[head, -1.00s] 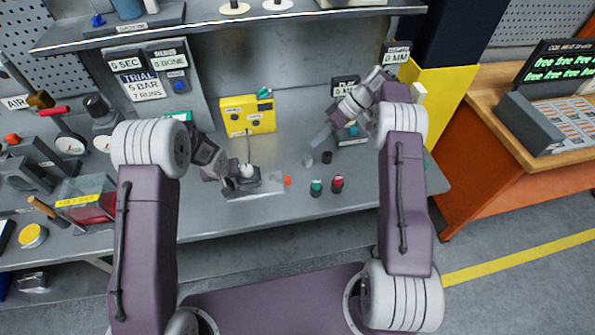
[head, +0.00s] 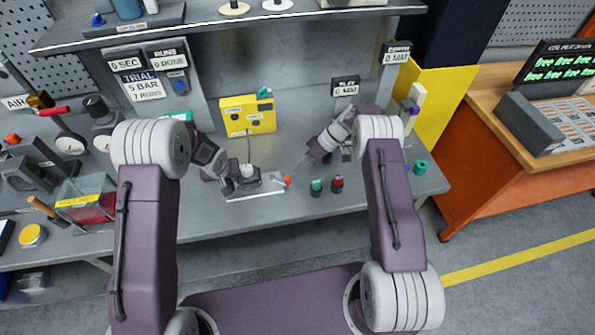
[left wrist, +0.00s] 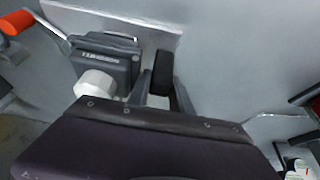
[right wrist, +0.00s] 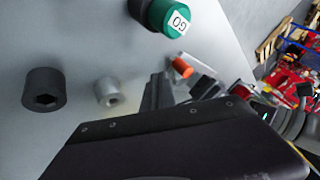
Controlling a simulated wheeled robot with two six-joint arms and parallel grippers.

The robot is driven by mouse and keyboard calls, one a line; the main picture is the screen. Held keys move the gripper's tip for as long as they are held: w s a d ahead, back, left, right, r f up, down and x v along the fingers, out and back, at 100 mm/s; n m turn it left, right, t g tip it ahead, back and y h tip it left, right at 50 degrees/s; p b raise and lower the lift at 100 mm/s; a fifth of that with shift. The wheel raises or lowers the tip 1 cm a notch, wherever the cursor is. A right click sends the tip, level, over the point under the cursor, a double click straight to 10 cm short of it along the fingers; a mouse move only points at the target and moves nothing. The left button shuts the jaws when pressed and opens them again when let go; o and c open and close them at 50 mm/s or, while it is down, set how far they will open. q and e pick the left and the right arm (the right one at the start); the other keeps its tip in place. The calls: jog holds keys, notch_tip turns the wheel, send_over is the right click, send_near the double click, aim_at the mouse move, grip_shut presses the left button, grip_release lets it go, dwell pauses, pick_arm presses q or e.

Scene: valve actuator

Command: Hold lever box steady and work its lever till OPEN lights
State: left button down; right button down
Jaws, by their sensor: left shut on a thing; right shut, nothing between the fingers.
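The dark lever box (head: 262,180) stands on a light plate on the bench, with a white round knob (head: 247,170) on it. In the left wrist view the box (left wrist: 105,60) bears a label, and its lever runs to an orange tip (left wrist: 16,22). My left gripper (head: 229,184) is shut on a black block (left wrist: 161,70) beside the box; whether they are joined is unclear. My right gripper (head: 299,169) is shut and empty, just right of the orange tip (head: 287,181). The right wrist view shows this tip (right wrist: 181,67) just beyond the fingers; contact is unclear.
A yellow box (head: 247,115) stands behind; I cannot read its lamps. A black socket (right wrist: 43,90) and a grey one (right wrist: 108,92) stand near my right fingers.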

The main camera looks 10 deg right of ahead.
jog(key=shift+s+a, duration=0.7)
jog(key=shift+a, duration=0.15)
jog(key=shift+s, duration=0.1)
jog(key=shift+s+a+m+t, duration=0.2)
jog(key=shift+m+t, duration=0.1)
jog(key=shift+m, duration=0.1)
jog(key=shift+s, duration=0.15)
jog(key=shift+s+a+m+t, duration=0.35)
jog(key=shift+s+m+t, duration=0.35)
jog(key=shift+m, duration=0.4)
jog(key=shift+s+a, duration=0.85)
jog(key=shift+s, duration=0.2)
jog(key=shift+s+a, duration=0.7)
jog(key=shift+a, duration=0.45)
